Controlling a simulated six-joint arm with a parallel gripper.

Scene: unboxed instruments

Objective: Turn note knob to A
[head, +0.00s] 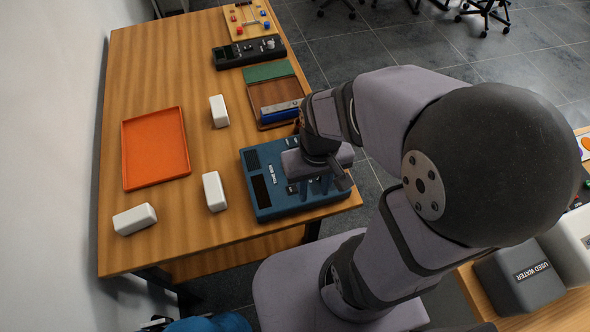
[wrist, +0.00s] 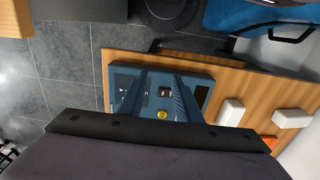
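The blue instrument box (head: 258,158) lies on the wooden table near its right front edge, with a dark display and white lettering on its top. It also shows in the wrist view (wrist: 204,74). My gripper (head: 314,189) is over the right part of the box, fingers pointing down and apart. In the wrist view my gripper (wrist: 160,77) is open, with a gap between the fingers. A small dark square part with a pale mark (wrist: 163,91) and a yellow round part (wrist: 162,114) show between them. I cannot tell which part is the note knob or its setting; the arm hides some of the panel.
An orange tray (head: 156,184) and white blocks (head: 214,191), (head: 219,111), (head: 134,219) lie left of the box. A brown tray with a blue item (head: 262,92) and a black device (head: 248,51) stand farther back.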

